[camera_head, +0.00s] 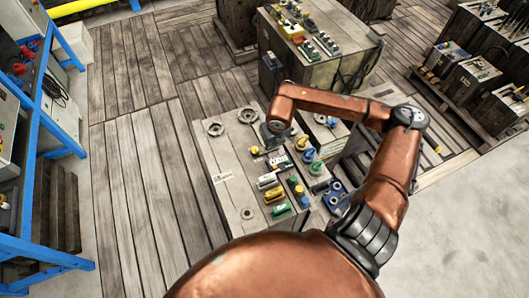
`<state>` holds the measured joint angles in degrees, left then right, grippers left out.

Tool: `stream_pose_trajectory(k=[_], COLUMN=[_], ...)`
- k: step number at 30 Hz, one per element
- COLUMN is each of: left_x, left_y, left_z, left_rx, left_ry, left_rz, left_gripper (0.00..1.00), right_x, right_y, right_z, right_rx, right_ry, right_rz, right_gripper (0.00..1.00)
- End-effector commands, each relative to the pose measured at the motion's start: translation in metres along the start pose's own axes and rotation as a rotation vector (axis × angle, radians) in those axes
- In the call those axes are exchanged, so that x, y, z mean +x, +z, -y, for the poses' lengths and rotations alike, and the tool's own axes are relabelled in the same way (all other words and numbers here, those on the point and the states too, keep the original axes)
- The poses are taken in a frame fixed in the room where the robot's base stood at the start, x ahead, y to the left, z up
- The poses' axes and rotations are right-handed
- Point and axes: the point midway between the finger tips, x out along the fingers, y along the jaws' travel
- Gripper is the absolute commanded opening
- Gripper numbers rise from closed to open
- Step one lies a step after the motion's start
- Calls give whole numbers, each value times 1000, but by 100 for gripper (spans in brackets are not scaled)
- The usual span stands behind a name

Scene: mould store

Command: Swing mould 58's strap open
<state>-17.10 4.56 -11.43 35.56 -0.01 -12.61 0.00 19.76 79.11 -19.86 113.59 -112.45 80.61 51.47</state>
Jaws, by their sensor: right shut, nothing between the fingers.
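A large grey block-like mould (225,160) stands on the wooden floor in the middle of the view, with round recesses and coloured fittings on top. A black-and-white label (278,163) lies on its top, too small to read for certain. My right gripper (272,139) is just above the mould's top, near that label. It is shut and empty; I cannot tell whether it touches the mould. A blue fitting (338,198) sits at the mould's right side. I cannot pick out the strap with certainty. My right arm hides the mould's near right part. My left gripper is out of view.
Another mould (325,72) with fittings on top stands behind. Several darker moulds (468,80) stand on pallets at the right. A blue rack (38,130) lines the left. Wooden floor (140,190) is clear left of the mould.

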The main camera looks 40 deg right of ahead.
Motion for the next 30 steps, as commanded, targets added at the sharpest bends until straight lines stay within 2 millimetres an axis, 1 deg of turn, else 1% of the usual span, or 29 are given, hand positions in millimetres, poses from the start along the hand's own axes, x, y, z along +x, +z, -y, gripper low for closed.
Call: stream_pose_trajectory(k=[7, 11, 14, 21, 24, 27, 30], left_x=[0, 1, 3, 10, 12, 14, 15], left_y=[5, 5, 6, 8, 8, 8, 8], left_z=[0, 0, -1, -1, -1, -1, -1], left_rx=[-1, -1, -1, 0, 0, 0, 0], left_ry=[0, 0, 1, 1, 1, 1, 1], left_rz=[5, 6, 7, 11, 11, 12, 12], left_gripper=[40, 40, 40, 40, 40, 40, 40], right_x=[0, 8, 21, 65, 80, 92, 98], right_y=[-2, -2, -2, -3, -2, -2, -2], right_z=[1, -1, -2, -3, -3, -3, -3], right_rx=[1, 1, 0, -1, -2, -2, -3], right_ry=[2, 4, 4, 6, 6, 5, 6], right_rz=[-2, -4, -5, -6, -5, -5, -3], right_gripper=[0, 0, 0, 0, 0, 0, 0])
